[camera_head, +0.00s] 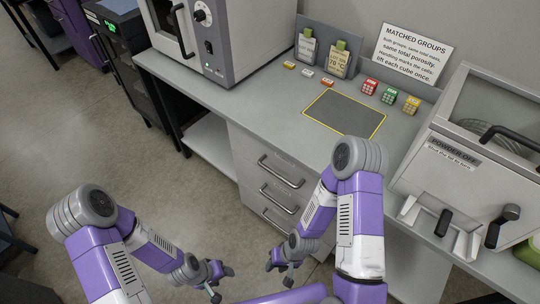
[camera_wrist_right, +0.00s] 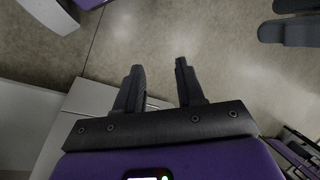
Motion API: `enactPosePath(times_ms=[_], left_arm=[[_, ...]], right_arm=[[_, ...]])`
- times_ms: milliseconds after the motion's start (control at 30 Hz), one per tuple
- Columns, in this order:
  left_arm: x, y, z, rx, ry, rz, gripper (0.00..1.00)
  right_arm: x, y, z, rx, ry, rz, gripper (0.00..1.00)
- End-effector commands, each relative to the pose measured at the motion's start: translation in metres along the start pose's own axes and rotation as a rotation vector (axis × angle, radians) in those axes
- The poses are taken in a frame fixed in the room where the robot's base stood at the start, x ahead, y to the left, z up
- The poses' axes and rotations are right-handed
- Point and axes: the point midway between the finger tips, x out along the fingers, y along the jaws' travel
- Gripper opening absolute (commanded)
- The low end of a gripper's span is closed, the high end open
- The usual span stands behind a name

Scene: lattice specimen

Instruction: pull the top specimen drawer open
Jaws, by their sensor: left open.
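The grey drawer unit hangs under the bench in the head view. Its top drawer (camera_head: 256,158) looks shut and has a dark bar handle (camera_head: 281,172); two more drawer handles are below it. My right gripper (camera_head: 279,274) is in front of and below the drawer fronts, clear of the top handle. In the right wrist view its two fingers (camera_wrist_right: 160,76) are apart with only floor and pale panels behind them. My left gripper (camera_head: 222,284) is further left over the floor, open and empty, away from the drawers. My right arm hides part of the drawer unit's right side.
The bench top (camera_head: 235,101) carries a grey oven (camera_head: 222,35), an outlined dark mat (camera_head: 343,113), small coloured cubes (camera_head: 389,95), a sign (camera_head: 412,53) and a lidded white box (camera_head: 460,160). Open floor (camera_head: 150,165) lies left of the drawers.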

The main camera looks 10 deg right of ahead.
Motion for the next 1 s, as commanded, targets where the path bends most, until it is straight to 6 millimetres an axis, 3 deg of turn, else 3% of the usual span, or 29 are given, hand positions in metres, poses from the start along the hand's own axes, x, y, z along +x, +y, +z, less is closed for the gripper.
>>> enactPosePath(times_ms=[133,267,367,467,600,700,833,1000], left_arm=[[0.004,-0.002,0.001,0.000,-0.002,0.000,0.56],[0.008,-0.003,0.001,-0.001,-0.002,0.000,0.56],[0.011,-0.004,0.000,0.000,-0.002,0.000,0.56],[0.013,-0.005,0.000,0.000,-0.001,0.000,0.56],[0.016,-0.006,0.000,0.000,-0.001,0.000,0.56],[0.017,-0.007,0.000,0.000,-0.001,0.000,0.56],[0.018,-0.007,-0.001,0.000,-0.001,0.000,0.56],[0.021,-0.008,-0.001,0.000,-0.001,0.000,0.56]], right_arm=[[0.019,-0.004,0.016,-0.156,-0.187,0.078,0.38],[0.025,0.024,0.013,-0.340,-0.356,0.346,0.38],[0.011,0.051,-0.022,-0.476,-0.374,0.663,0.38],[-0.017,0.056,-0.081,-0.593,-0.258,1.007,0.38],[-0.065,0.018,-0.163,-0.705,0.059,1.387,0.38],[-0.093,-0.022,-0.199,-0.752,0.289,1.544,0.38],[-0.114,-0.058,-0.220,-0.781,0.483,1.634,0.38],[-0.122,-0.059,-0.234,-0.783,0.540,1.657,0.38]])
